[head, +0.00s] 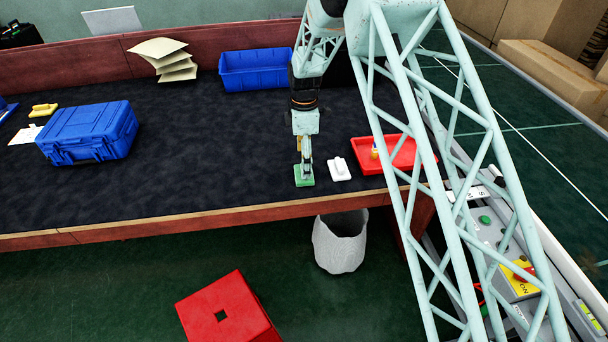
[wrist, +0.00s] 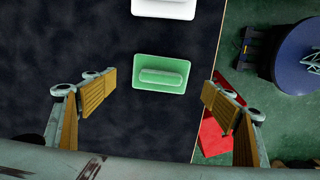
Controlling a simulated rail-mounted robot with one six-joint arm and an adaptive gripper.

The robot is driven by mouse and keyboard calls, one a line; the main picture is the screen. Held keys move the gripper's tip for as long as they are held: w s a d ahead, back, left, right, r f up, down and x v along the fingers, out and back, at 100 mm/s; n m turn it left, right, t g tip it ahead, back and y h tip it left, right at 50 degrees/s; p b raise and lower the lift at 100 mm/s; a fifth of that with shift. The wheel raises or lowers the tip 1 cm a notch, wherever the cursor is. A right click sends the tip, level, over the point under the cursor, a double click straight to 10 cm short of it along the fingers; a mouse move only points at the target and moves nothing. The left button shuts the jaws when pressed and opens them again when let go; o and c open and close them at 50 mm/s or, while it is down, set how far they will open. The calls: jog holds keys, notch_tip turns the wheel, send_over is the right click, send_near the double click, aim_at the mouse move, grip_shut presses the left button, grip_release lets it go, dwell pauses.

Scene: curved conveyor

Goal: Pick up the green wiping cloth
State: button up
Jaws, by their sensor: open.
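The green wiping cloth (wrist: 172,66) lies on the dark table top. In the wrist view it is a flat green rectangle with a raised rounded bar along its middle. In the head view the green cloth (head: 304,181) shows near the front edge of the table, just below my gripper (head: 305,165), which partly covers it. In the wrist view my gripper (wrist: 163,98) is open, with its two wood-coloured finger pads spread wide. The cloth appears between and beyond the fingers, and nothing is held.
A white item (head: 339,169) of similar shape lies close to the right of the cloth. A red tray (head: 400,166) with small things is further right. A blue case (head: 88,133) stands left, and a blue bin (head: 255,70) at the back. The table between is clear.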

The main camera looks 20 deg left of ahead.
jog(key=shift+f, duration=0.15)
jog(key=shift+s+f+b, duration=0.1)
jog(key=shift+f+b, duration=0.45)
jog(key=shift+f, duration=1.9)
jog(key=c, duration=0.9)
